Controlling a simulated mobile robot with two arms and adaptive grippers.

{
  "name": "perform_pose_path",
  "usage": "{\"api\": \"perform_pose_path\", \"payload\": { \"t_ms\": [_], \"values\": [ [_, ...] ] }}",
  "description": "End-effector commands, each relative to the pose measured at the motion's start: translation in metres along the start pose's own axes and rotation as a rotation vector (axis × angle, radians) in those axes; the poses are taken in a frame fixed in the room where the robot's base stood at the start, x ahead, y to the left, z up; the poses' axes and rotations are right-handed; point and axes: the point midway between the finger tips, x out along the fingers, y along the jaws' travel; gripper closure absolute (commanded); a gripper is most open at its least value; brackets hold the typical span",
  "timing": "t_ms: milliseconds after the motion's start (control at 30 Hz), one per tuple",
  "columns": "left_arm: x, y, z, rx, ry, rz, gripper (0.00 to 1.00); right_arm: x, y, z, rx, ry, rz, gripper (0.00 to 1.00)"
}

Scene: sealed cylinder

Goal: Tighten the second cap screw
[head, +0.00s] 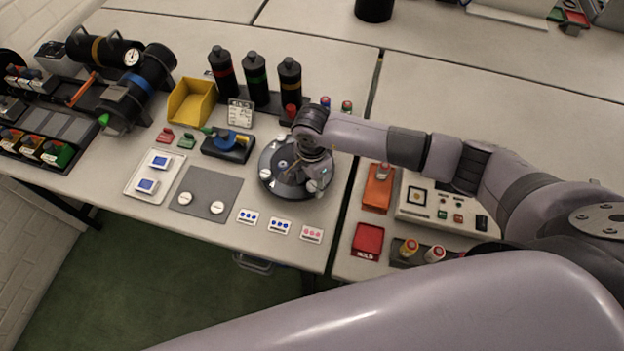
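A round dark housing (268,183) with a grey top sits on the table near the centre of the head view. Its top carries a lighter ring with a small round centre. My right gripper (318,168) points down over the right side of this housing. The wrist above hides most of the fingers, so I cannot tell whether they are open or shut or hold anything. Small pale parts show beside the gripper on the housing's right edge. My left gripper is not in view.
Left of the housing are a blue-and-black fixture (228,146), a grey mat (205,190) with two white discs, and a white tray (140,190). Three dark bottles (255,82) and a yellow bin (190,103) stand behind. A red HOLD tray (368,241) and a control panel (440,208) are right.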

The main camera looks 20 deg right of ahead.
Motion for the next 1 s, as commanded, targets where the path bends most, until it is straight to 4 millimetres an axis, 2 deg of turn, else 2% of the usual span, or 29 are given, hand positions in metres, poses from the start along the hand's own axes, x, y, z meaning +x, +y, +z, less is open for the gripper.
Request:
{"api": "perform_pose_path", "payload": {
  "t_ms": [67,600,1000],
  "values": [
    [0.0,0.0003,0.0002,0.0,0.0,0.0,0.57,-0.0003,-0.0002,0.0,0.0,0.0,0.0,0.65],
    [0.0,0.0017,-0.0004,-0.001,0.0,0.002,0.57,-0.0008,-0.0005,-0.0003,0.001,0.0,-0.001,1.0],
    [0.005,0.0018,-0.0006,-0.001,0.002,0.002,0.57,0.0002,-0.001,-0.0005,0.047,0.0,-0.002,1.0]
  ]
}}
